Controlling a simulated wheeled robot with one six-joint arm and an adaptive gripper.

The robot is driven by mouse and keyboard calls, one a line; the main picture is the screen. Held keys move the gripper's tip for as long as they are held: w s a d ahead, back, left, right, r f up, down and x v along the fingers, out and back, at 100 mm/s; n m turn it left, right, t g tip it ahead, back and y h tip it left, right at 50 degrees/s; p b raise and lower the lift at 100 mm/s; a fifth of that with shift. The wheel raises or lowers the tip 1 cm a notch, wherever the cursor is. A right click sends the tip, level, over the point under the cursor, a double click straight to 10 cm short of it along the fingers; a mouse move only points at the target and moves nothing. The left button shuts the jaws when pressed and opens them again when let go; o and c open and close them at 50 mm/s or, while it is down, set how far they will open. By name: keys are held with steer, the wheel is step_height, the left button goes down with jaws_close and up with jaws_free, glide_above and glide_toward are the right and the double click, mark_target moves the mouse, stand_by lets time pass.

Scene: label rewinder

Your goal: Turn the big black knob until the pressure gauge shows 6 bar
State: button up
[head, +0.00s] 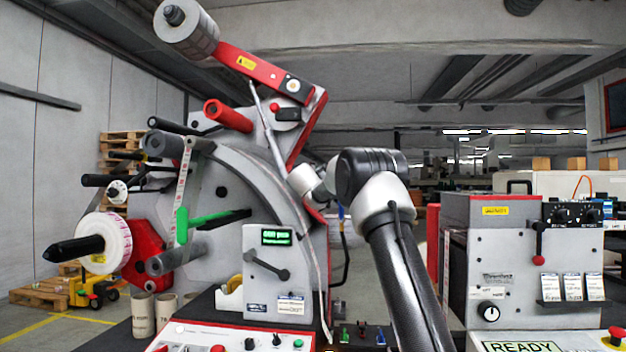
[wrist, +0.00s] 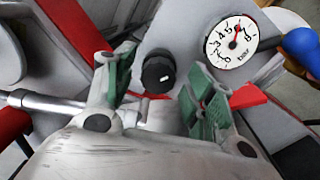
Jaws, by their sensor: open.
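The big black knob (wrist: 158,75) shows in the wrist view on a grey panel, with a short white mark on its face. My gripper (wrist: 161,82) is open, with one green-padded finger to the left of the knob and one to the right. Clear panel shows between the knob and both fingers, and I see no contact. The round white pressure gauge (wrist: 231,40) is up and right of the knob. Its red needle tilts toward the upper right of the dial; the exact reading is too small to tell. In the head view, the knob and gauge cannot be made out.
A blue rounded part (wrist: 301,45) is right of the gauge, and a red part (wrist: 248,96) is near the right finger. In the head view, the label rewinder (head: 262,190) stands left of my arm. A grey control cabinet (head: 505,265) stands at the right.

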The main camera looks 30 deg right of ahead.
steer(key=v, duration=1.2)
steer(key=shift+f, duration=0.1)
steer(key=s+d+f+m+g+h, duration=0.1)
steer(key=s+d+f+m+g, duration=0.55)
steer(key=s+d+f, duration=0.3)
steer(key=s+f+m+g+y, duration=0.1)
steer(key=s+f+g, duration=0.15)
steer(key=s, duration=0.45)
steer(key=s+f+m+g+y, duration=0.1)
steer(key=s+f+m+g, duration=0.1)
steer(key=s+f, duration=0.3)
steer(key=s+a+f+m+y, duration=0.1)
steer(key=s+a+f+y, duration=0.2)
steer(key=s+a, duration=0.3)
steer(key=s+a+f+m+y, duration=0.2)
steer(key=s+a, duration=0.4)
steer(key=s, duration=0.9)
steer(key=s+a+f+m+y, duration=0.1)
steer(key=s+a+f+y, duration=0.3)
steer(key=s+a, duration=0.3)
steer(key=shift+s+f+m, duration=0.35)
steer(key=shift+s+f, duration=0.55)
steer(key=shift+s, duration=0.9)
